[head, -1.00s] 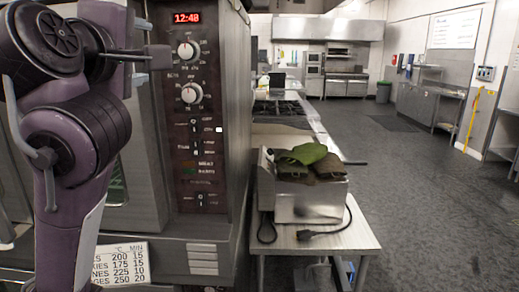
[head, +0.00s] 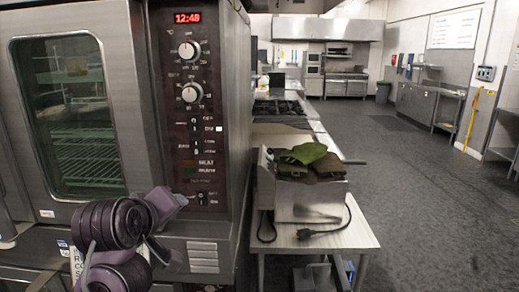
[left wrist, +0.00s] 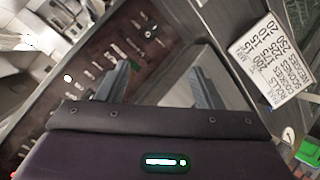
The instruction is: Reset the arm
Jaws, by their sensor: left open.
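My left arm (head: 118,235) is low at the bottom left of the head view, folded in front of the lower part of a steel oven (head: 220,240). My left gripper (left wrist: 160,85) shows in the left wrist view with its two grey fingers apart. Nothing is seen between the fingers. The oven's dark control panel (left wrist: 95,95) lies beyond them, tilted in that view. In the head view the fingers are hard to make out among the arm parts. My right gripper is not in view.
The oven's glass door (head: 75,110) is shut, with racks behind it. A white baking chart (left wrist: 262,48) is close to my left gripper. A steel table (head: 345,238) to the right holds a steel appliance with green mitts (head: 305,155). The floor at right is clear.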

